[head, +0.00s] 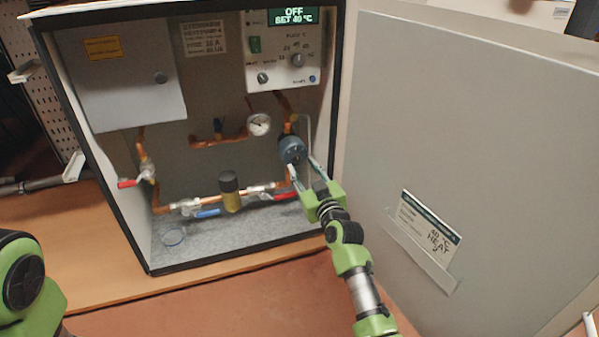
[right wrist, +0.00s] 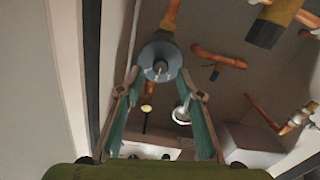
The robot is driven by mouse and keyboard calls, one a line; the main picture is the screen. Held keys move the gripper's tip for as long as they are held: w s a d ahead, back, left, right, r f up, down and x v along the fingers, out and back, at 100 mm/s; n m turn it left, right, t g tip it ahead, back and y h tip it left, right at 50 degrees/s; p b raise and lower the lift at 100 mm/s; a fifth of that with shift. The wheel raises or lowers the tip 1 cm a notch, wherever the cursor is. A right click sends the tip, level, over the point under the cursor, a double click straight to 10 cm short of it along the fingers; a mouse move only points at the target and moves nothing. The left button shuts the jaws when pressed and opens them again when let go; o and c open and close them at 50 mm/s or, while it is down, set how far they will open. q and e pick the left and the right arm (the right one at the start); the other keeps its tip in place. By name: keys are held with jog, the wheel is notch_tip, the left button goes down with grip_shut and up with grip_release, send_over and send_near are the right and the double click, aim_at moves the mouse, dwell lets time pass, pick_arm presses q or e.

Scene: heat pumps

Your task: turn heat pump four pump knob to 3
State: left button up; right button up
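The heat pump cabinet (head: 110,225) stands open, with a label plate (head: 203,38) on its back panel. The round blue-grey pump (head: 292,150) sits on the copper pipe at the right inside; in the right wrist view the pump (right wrist: 150,52) faces me, with a small pale knob (right wrist: 160,67) at its centre. The knob's setting is too small to read. My right gripper (head: 303,164) is open and empty, its fingers pointing at the pump, one to each side in the wrist view (right wrist: 160,84). Contact cannot be told. Only part of my left arm shows; its gripper is out of view.
The open door (head: 470,120) fills the right side and carries a card (head: 428,228) reading 40 °C, HEAT, 3. The control panel (head: 288,50) shows OFF, SET 40 °C. A gauge (head: 259,124), red lever (head: 129,183) and blue lever (head: 207,213) are nearby.

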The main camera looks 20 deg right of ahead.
aim_at(298, 159)
jog(key=shift+w+a+b, duration=0.1)
jog(key=shift+w+b, duration=0.65)
jog(key=shift+w, duration=1)
grip_shut()
